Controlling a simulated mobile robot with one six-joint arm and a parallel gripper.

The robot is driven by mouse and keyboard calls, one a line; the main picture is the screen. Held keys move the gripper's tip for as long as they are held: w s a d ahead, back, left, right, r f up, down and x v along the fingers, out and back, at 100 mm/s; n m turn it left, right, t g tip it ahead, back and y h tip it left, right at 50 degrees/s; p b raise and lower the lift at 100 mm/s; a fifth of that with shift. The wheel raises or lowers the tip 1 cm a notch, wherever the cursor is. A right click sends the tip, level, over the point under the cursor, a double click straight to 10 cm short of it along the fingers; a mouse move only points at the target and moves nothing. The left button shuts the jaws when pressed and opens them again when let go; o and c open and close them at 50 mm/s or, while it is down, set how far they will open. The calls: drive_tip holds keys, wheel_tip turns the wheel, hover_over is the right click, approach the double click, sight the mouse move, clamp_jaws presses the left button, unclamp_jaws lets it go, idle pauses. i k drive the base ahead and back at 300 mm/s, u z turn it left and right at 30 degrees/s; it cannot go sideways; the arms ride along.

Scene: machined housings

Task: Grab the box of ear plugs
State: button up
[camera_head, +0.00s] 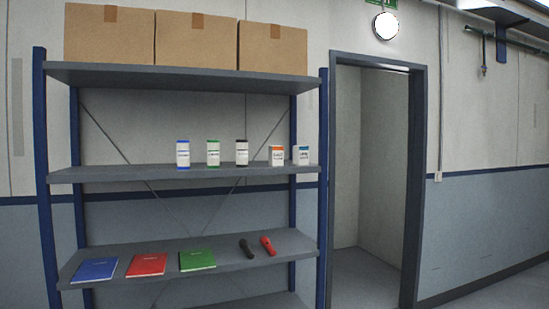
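Two small boxes stand at the right end of the middle shelf (110,174). One is a white box with an orange top band (277,157). The other is a white box with a teal and blue band (301,156), close to the shelf's right post. Their labels are too small to read, so I cannot tell which one holds ear plugs. My gripper is not in view.
Left of the boxes stand white containers with blue (183,154), green (213,153) and black (242,153) trim. Below lie blue (95,270), red (147,265) and green (197,260) books and two flashlights (267,246). Cartons (195,40) sit on top. A doorway (375,160) opens to the right.

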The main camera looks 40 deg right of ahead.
sight(276, 153)
drive_tip(key=z, duration=0.05)
drive_tip(key=i, duration=0.9)
drive_tip(key=u, duration=0.05)
